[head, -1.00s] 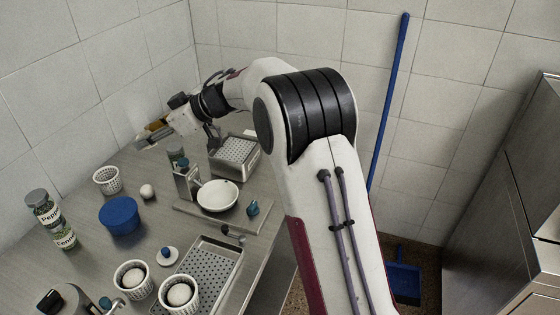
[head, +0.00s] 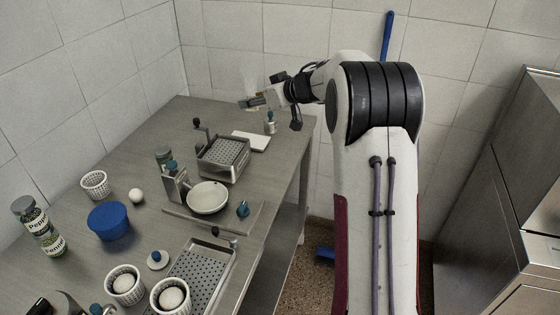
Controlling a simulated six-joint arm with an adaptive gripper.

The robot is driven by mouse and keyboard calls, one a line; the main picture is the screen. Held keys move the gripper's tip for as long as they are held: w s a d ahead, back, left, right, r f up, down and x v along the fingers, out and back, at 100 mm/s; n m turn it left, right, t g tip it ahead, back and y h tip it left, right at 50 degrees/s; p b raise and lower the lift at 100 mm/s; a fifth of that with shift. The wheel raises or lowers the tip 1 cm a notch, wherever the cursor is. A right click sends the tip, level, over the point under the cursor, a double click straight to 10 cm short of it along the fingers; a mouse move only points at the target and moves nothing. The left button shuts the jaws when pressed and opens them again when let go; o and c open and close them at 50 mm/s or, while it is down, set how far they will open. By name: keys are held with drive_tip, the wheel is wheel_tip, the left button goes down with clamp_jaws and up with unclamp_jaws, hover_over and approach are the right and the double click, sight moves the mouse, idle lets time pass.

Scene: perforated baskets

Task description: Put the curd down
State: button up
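My gripper (head: 252,103) is at the far end of the steel table, above its back edge, pointing left. It is small and dim here, so I cannot tell whether its fingers are open or shut or hold anything. A white round curd (head: 136,196) lies on the bare table at the left. Another rounded white curd (head: 124,284) sits in a perforated white basket (head: 137,271), and one more (head: 171,298) in the basket beside it (head: 187,288). An empty-looking perforated basket (head: 95,184) stands at the left. My gripper is far from all of these.
A blue tub (head: 109,221) and spice jars (head: 31,212) stand left. A white bowl (head: 208,197) sits on a scale-like stand mid-table. Behind it are a perforated steel box (head: 224,157) and a white board (head: 251,141). A perforated tray (head: 202,272) lies in front. Walls close the left and back.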

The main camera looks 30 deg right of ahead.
drive_tip(key=s+d+m+h, duration=0.2)
drive_tip(key=d, duration=0.6)
wheel_tip(320, 180, down, 11)
drive_tip(key=shift+w, duration=0.15)
drive_tip(key=shift+f, duration=0.1)
drive_tip(key=shift+f, duration=3.05)
drive_tip(key=shift+f, duration=1.85)
drive_tip(key=shift+f, duration=0.1)
